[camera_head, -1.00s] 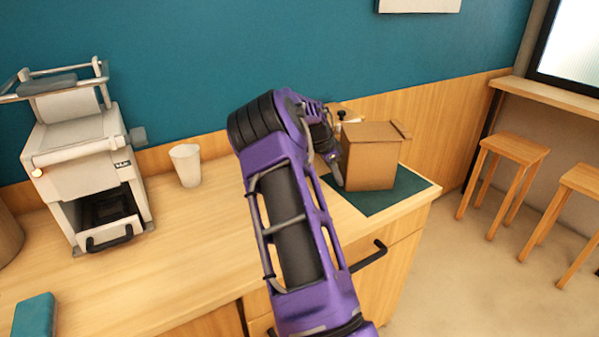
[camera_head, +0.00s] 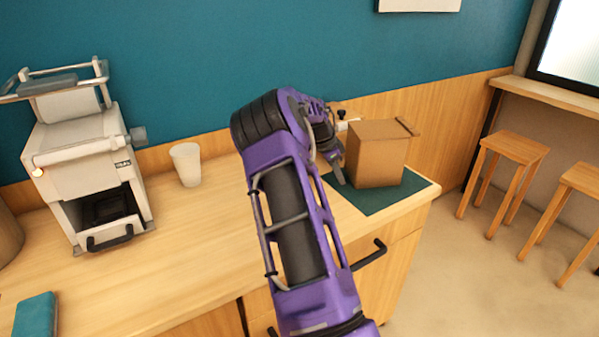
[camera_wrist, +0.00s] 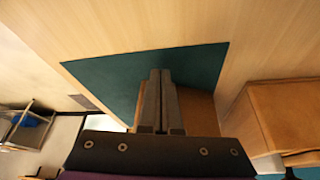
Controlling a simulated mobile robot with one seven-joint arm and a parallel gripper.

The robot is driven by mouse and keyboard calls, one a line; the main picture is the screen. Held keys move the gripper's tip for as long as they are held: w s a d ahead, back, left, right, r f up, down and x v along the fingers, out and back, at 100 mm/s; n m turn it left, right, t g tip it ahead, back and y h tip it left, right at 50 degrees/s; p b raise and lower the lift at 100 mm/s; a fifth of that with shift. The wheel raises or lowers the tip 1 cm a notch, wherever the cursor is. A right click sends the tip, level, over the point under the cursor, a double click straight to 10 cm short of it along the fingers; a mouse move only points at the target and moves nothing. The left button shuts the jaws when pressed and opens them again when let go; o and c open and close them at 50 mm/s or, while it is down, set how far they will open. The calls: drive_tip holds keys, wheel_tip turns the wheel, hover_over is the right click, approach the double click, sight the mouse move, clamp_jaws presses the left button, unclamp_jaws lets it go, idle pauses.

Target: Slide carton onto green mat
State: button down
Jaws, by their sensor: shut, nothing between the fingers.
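The brown carton (camera_head: 377,160) stands upright on the dark green mat (camera_head: 415,186) at the right end of the counter. Mat shows in front of it and to its right; its back edge on the mat is hidden. My gripper (camera_head: 339,178) is shut and empty, low at the carton's left side; I cannot tell if it touches. In the wrist view the shut fingers (camera_wrist: 160,82) point over the mat (camera_wrist: 105,78), with a brown part of the carton (camera_wrist: 198,110) partly hidden beside and behind them.
A white cup (camera_head: 186,164) and a white machine (camera_head: 88,165) stand left. A teal item (camera_head: 35,315) lies at front left. The counter's right edge is close to the mat.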

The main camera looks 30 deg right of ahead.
drive_tip(key=shift+a+r, duration=0.1)
drive_tip(key=shift+a, duration=0.2)
wheel_tip(320, 180, up, 10)
drive_tip(key=p, duration=0.6)
idle(0.3)
